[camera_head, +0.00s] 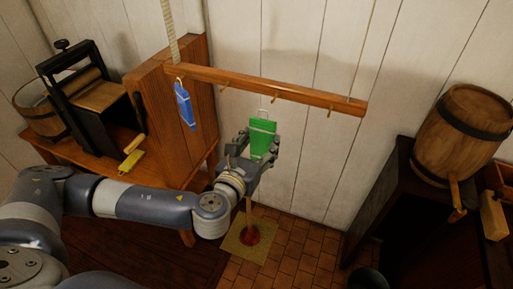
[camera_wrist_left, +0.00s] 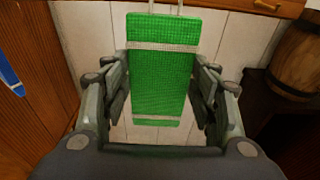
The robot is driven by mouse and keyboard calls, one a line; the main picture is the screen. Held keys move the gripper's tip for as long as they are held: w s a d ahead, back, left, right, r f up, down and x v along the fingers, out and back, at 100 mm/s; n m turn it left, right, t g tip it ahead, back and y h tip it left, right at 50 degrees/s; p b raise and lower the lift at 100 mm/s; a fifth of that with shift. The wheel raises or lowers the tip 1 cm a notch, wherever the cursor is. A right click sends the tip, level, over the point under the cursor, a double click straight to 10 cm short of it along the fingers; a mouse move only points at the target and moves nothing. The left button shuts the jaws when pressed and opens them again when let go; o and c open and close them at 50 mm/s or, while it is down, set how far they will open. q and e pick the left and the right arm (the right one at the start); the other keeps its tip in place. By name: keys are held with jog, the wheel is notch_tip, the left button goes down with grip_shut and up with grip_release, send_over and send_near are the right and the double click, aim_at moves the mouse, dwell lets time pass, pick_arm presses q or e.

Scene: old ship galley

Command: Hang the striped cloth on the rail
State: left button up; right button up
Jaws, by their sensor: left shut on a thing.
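The wooden rail (camera_head: 240,83) runs across the white plank wall, with several small pegs along it. A green cloth (camera_head: 262,139) with white bands and a pale loop at its top is upright just below the rail's middle. My left gripper (camera_head: 258,148) is shut on it from below. In the left wrist view the green cloth (camera_wrist_left: 160,75) stands between the fingers of my left gripper (camera_wrist_left: 160,100), its loop running out at the top edge. I cannot tell whether the loop touches a peg. A blue cloth (camera_head: 184,104) with white bands hangs at the rail's left end.
A yellow cloth (camera_head: 131,160) lies on the wooden bench (camera_head: 90,145) at left, beside a black-framed wringer (camera_head: 85,90) and a wooden tub (camera_head: 40,112). A barrel (camera_head: 462,135) stands on a dark stand at right. A mat (camera_head: 236,246) lies on the tiled floor.

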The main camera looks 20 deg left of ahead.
pick_arm(q)
jog(key=shift+w+f+b, duration=0.2)
jog(key=shift+w+b, duration=0.35)
jog(key=shift+w, duration=1.3)
jog(key=shift+w+r, duration=0.1)
jog(key=shift+w, duration=0.2)
jog(key=shift+w+d, duration=0.1)
jog(key=shift+w, duration=0.2)
jog(key=shift+p, duration=0.5)
jog(key=shift+w, duration=0.25)
jog(key=shift+w, duration=0.55)
jog(key=shift+w+f, duration=0.3)
jog(key=shift+f, duration=0.2)
